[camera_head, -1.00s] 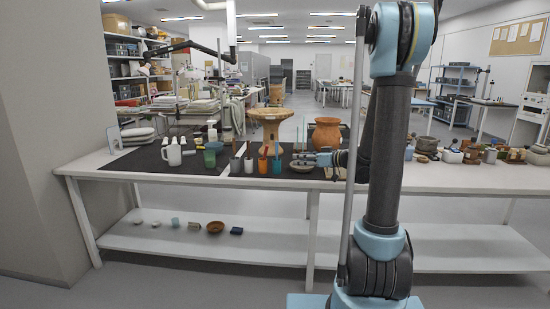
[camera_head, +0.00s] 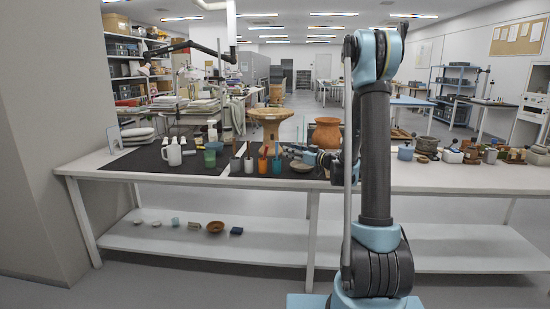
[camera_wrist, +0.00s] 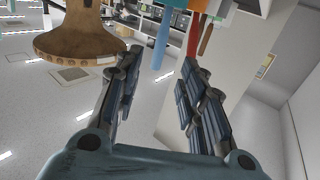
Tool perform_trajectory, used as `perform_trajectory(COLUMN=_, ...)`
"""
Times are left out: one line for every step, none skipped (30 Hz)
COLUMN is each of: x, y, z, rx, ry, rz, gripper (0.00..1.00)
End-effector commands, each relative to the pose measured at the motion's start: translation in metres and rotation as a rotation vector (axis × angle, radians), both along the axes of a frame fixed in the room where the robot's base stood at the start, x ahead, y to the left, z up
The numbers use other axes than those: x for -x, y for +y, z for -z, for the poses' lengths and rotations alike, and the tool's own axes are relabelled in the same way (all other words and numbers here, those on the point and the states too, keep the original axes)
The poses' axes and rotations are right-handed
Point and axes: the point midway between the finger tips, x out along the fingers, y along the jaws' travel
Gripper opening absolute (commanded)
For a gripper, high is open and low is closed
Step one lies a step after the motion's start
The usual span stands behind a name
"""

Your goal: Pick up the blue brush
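The blue brush (camera_wrist: 162,40) shows in the wrist view as a blue handle near the top centre, its lower end in the picture lying between my fingertips. My gripper (camera_wrist: 160,68) is open, with a finger on each side and nothing held. How far the brush is from the fingers in depth I cannot tell. In the head view my gripper (camera_head: 305,156) is over the bench, to the right of the orange cup (camera_head: 263,165) and the teal cup (camera_head: 277,166). Handles stand up from these cups, small in that view.
Red-brown handles (camera_wrist: 206,38) hang close to the blue one in the wrist view. A wide terracotta stand (camera_head: 272,117), also in the wrist view (camera_wrist: 82,38), and a rounded pot (camera_head: 327,133) stand behind the cups. A shallow bowl (camera_head: 302,166) sits near my gripper.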

Motion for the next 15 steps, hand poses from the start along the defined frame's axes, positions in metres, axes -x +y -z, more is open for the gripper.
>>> perform_trajectory(x=-0.005, y=0.009, z=0.0, rx=0.0, ry=0.0, rz=-0.004, gripper=0.37)
perform_trajectory(x=-0.008, y=0.012, z=0.0, rx=0.0, ry=0.0, rz=-0.004, gripper=0.37)
perform_trajectory(x=-0.012, y=0.017, z=0.0, rx=0.0, ry=0.0, rz=-0.003, gripper=0.37)
perform_trajectory(x=-0.015, y=0.02, z=0.0, rx=0.0, ry=0.0, rz=-0.002, gripper=0.37)
perform_trajectory(x=-0.017, y=0.023, z=0.0, rx=0.0, ry=0.0, rz=-0.003, gripper=0.37)
perform_trajectory(x=-0.02, y=0.026, z=0.0, rx=0.0, ry=0.0, rz=-0.003, gripper=0.37)
perform_trajectory(x=-0.022, y=0.028, z=0.0, rx=0.0, ry=0.0, rz=-0.002, gripper=0.37)
perform_trajectory(x=-0.023, y=0.03, z=0.0, rx=0.0, ry=0.0, rz=-0.001, gripper=0.37)
perform_trajectory(x=-0.024, y=0.032, z=0.0, rx=0.0, ry=0.0, rz=-0.001, gripper=0.37)
perform_trajectory(x=-0.025, y=0.033, z=0.0, rx=0.0, ry=0.0, rz=0.0, gripper=0.37)
perform_trajectory(x=-0.026, y=0.033, z=0.0, rx=0.0, ry=0.0, rz=0.0, gripper=0.37)
perform_trajectory(x=-0.026, y=0.034, z=0.0, rx=0.0, ry=0.0, rz=0.0, gripper=0.37)
perform_trajectory(x=-0.027, y=0.035, z=0.0, rx=0.0, ry=0.0, rz=-0.001, gripper=0.37)
perform_trajectory(x=-0.028, y=0.036, z=0.0, rx=0.0, ry=0.0, rz=-0.001, gripper=0.37)
perform_trajectory(x=-0.029, y=0.038, z=-0.001, rx=0.0, ry=0.0, rz=-0.001, gripper=0.37)
